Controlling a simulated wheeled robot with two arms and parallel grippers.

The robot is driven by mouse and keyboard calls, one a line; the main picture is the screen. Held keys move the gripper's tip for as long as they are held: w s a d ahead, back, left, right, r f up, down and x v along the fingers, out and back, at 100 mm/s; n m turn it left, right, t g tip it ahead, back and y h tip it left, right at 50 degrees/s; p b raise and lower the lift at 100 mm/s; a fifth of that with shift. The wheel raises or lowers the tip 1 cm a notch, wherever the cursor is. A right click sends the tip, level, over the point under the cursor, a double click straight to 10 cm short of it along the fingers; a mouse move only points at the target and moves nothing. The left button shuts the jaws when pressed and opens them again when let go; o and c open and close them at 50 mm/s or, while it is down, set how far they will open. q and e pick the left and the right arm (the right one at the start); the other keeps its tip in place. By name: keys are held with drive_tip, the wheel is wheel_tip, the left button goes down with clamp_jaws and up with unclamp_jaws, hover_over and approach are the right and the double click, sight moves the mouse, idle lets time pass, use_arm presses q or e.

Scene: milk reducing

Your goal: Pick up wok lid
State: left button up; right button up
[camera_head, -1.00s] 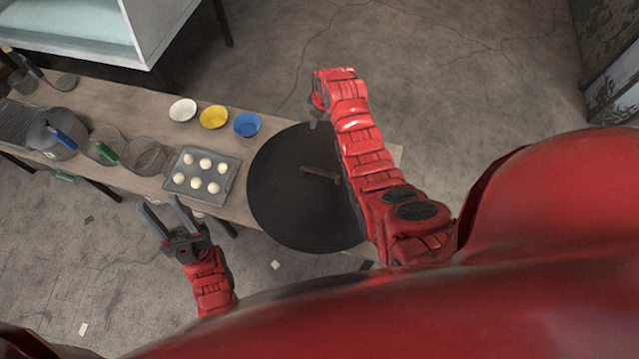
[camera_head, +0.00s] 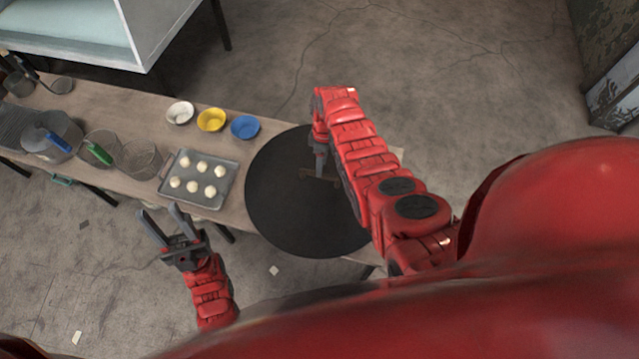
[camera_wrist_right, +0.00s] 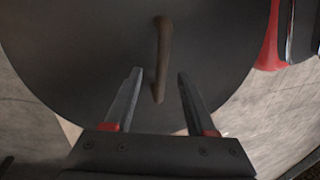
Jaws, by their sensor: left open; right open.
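The wok lid (camera_head: 285,215) is a large round black disc at the right end of the table in the head view. Its brown bar handle (camera_head: 309,172) stands at its centre, partly hidden by my right gripper (camera_head: 320,165). In the right wrist view the lid (camera_wrist_right: 85,50) fills most of the picture. The handle (camera_wrist_right: 162,60) runs lengthwise, and its near end lies between the fingertips of my open, empty right gripper (camera_wrist_right: 160,80). Contact cannot be told. My left gripper (camera_head: 162,222) is open and empty in front of the table, apart from the lid.
A tray (camera_head: 232,180) with several pale dough balls sits left of the lid. White (camera_head: 180,112), yellow (camera_head: 211,120) and blue (camera_head: 245,126) bowls stand behind it. Wire strainers (camera_head: 139,159) and a pot (camera_head: 50,138) are further left on the table (camera_head: 120,105).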

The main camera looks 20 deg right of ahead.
drive_tip(key=shift+s+a+f+b, duration=0.2)
drive_tip(key=shift+f+b, duration=0.2)
drive_tip(key=shift+f, duration=0.55)
drive_tip(key=shift+s+a+f+b, duration=0.15)
drive_tip(key=shift+f+b, duration=0.2)
drive_tip(key=shift+f, duration=0.6)
drive_tip(key=shift+s+a+f+b, duration=0.2)
drive_tip(key=shift+f+b, duration=0.2)
drive_tip(key=shift+f, duration=0.55)
drive_tip(key=shift+c, duration=0.6)
clamp_jaws()
drive_tip(key=shift+w+r, duration=0.1)
